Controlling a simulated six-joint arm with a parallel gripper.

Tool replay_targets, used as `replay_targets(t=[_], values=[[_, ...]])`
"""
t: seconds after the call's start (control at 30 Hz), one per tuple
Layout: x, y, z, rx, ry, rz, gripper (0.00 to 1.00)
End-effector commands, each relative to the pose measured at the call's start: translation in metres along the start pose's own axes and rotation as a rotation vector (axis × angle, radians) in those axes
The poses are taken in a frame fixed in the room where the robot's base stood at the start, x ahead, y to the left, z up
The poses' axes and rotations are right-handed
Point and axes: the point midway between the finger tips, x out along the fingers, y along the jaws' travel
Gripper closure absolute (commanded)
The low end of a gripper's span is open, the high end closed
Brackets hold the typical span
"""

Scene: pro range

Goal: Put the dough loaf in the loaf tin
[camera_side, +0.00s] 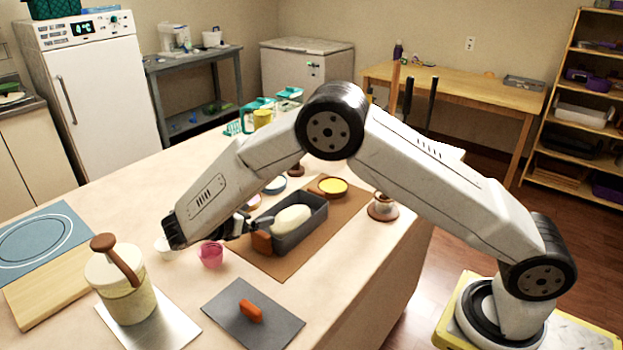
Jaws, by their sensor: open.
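The pale dough loaf (291,219) lies inside the dark grey loaf tin (302,234), which sits on a brown mat. The tin's walls hide the lower part of the loaf. My gripper (258,222) is at the tin's left end, beside the loaf, with its fingers pointing right. It is open. I cannot tell whether a fingertip touches the loaf or the tin.
An orange-brown block (262,243) is at the tin's near left end. A pink cup (210,254) stands left of the tin. A yellow-topped round dish (332,187) is behind it. A lidded jar (120,290) and a grey board (262,322) are nearer the camera.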

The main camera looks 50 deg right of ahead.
Motion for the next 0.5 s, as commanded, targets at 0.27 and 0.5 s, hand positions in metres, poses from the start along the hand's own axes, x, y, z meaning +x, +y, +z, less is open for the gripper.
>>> replay_targets(t=[0.27,0.5], values=[[-0.0131,-0.0002,-0.0001,-0.001,0.0,0.0,0.0],[-0.0131,-0.0001,0.0,-0.001,0.0,0.0,0.0]])
